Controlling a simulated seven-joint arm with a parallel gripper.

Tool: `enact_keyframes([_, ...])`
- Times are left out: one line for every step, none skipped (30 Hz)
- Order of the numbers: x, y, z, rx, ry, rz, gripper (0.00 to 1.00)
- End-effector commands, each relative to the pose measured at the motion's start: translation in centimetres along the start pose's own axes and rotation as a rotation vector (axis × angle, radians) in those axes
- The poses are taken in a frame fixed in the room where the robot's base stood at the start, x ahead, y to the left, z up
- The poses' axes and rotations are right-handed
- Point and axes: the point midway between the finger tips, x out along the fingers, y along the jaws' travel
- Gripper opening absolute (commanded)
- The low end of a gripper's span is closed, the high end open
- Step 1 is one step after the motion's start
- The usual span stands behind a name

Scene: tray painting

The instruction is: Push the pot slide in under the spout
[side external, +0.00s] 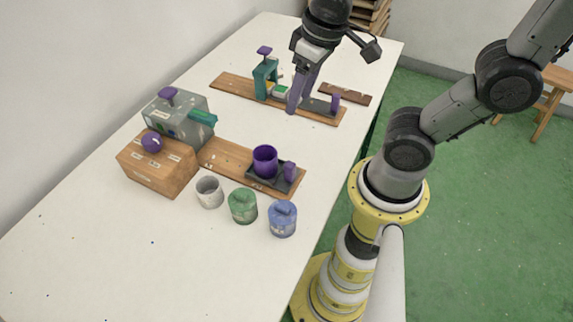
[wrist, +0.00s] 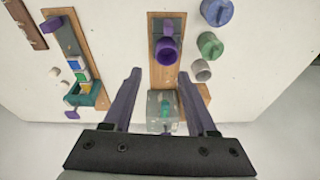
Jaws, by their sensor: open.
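The pot slide (side external: 262,180) is a dark tray with an upright purple handle (side external: 290,171), at the right end of a wooden board. A purple pot (side external: 265,160) stands upright on it. The teal spout (side external: 203,117) sticks out of a grey box (side external: 165,122) at the board's left end. Bare board lies between pot and spout. In the wrist view, the pot (wrist: 167,50) is beyond my fingertips and the spout (wrist: 165,107) shows between my fingers. My gripper (side external: 295,109) is open and empty, raised, overlapping the far board in the side view.
A wooden block (side external: 160,168) with a purple knob stands by the grey box. White (side external: 209,192), green (side external: 243,206) and blue (side external: 282,219) containers stand in front of the board. The far board (side external: 232,88) holds a teal stand (side external: 264,78). The table's front left is clear.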

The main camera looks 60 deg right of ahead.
Motion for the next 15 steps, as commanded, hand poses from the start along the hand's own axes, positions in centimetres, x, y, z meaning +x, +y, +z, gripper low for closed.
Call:
enact_keyframes([1.4,-0.6,-0.2,-0.012,-0.065,0.006,0.57])
enact_keyframes([2.1,-0.8,-0.3,-0.019,-0.096,0.01,0.57])
enact_keyframes([3.0,-1.2,-0.3,-0.028,-0.131,0.014,0.57])
enact_keyframes([3.5,-1.4,-0.3,-0.037,-0.155,0.018,0.57])
enact_keyframes([4.0,-1.6,-0.2,-0.044,-0.175,0.021,0.57])
enact_keyframes([4.5,-1.7,-0.1,-0.054,-0.197,0.024,0.57])
enact_keyframes([4.8,-1.9,0.0,-0.06,-0.21,0.026,0.57])
enact_keyframes([5.1,-1.9,0.1,-0.065,-0.22,0.028,0.57])
enact_keyframes([5.3,-2.0,0.3,-0.07,-0.229,0.029,0.57])
enact_keyframes([5.5,-2.1,0.4,-0.073,-0.234,0.03,0.57])
enact_keyframes([5.7,-2.1,0.5,-0.074,-0.236,0.03,0.57])
enact_keyframes([6.0,-2.1,0.5,-0.076,-0.236,0.03,0.57])
enact_keyframes([6.3,-2.1,0.6,-0.075,-0.235,0.03,0.57])
enact_keyframes([6.6,-2.0,0.7,-0.075,-0.237,0.03,0.57])
enact_keyframes([7.1,-2.0,0.8,-0.075,-0.236,0.03,0.57])
